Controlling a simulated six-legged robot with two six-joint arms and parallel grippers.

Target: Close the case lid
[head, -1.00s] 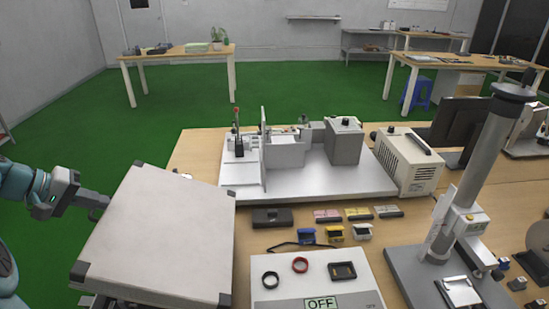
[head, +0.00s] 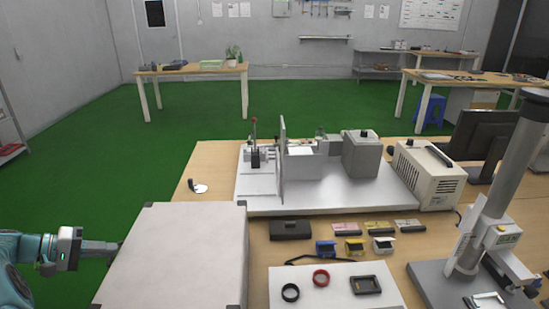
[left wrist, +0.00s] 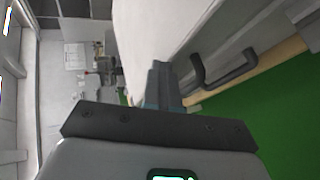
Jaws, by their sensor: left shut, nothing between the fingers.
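The case lid (head: 185,255) is a pale grey panel with dark corner pieces at the lower left of the head view. Its near edge is cut off by the frame, so I cannot tell whether it is fully closed. My left gripper (head: 116,247) is shut and empty at the lid's left edge; I cannot tell whether it touches. In the left wrist view the shut fingers (left wrist: 166,85) are beside the pale case (left wrist: 185,30), near a dark handle (left wrist: 222,70) on its side. My right gripper is not in view.
Right of the case is a white board (head: 335,290) with rings. Small cases lie between. Green floor is free at the left.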

